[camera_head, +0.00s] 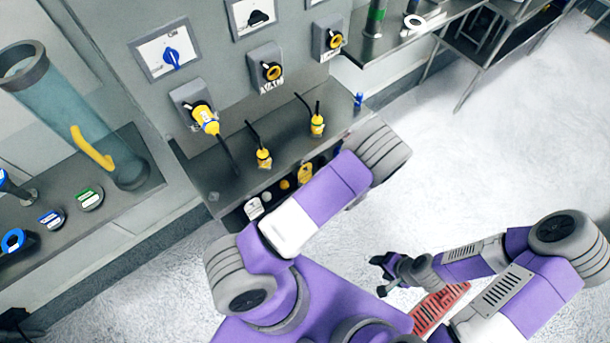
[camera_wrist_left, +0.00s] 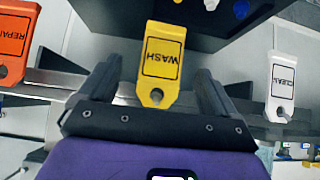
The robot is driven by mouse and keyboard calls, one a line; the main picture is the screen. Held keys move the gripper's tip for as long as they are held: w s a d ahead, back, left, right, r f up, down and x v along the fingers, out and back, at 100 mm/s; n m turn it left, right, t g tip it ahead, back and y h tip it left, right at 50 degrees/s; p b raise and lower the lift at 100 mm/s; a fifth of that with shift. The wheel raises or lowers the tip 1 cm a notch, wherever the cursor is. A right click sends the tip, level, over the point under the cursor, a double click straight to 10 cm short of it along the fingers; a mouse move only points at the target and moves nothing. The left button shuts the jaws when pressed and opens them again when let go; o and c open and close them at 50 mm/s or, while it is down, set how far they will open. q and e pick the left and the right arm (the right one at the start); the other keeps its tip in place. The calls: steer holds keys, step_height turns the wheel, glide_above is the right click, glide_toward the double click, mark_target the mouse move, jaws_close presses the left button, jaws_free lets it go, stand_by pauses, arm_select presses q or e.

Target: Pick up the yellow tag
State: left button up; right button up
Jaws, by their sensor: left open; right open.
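The yellow tag (camera_wrist_left: 164,62) reads "WASH", upside down, in the left wrist view. It has a hole near its lower end. My left gripper (camera_wrist_left: 157,70) is open, with one finger on each side of the tag and visible gaps between. I cannot tell how far the tag is beyond the fingertips. In the head view the yellow tag (camera_head: 305,173) hangs at the console's front, and my left arm hides the left gripper. My right gripper (camera_head: 384,272) is open and empty above the floor, well away from the tag.
An orange "REPAIR" tag (camera_wrist_left: 14,48) and a white "CLEAN" tag (camera_wrist_left: 282,88) flank the yellow one. The console shelf (camera_head: 222,166) holds yellow plugs (camera_head: 264,158). Knobs are near the tags.

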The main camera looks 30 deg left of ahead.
mark_target(305, 178)
arm_select(q)
steer(key=x, duration=0.4)
steer(key=b+x, duration=0.1)
steer(key=shift+s+f, duration=0.25)
steer(key=shift+f, duration=0.45)
steer(key=shift+w+a+f, duration=0.15)
steer(key=shift+a+f, duration=0.05)
steer(key=shift+c, duration=0.3)
steer(key=c, duration=1)
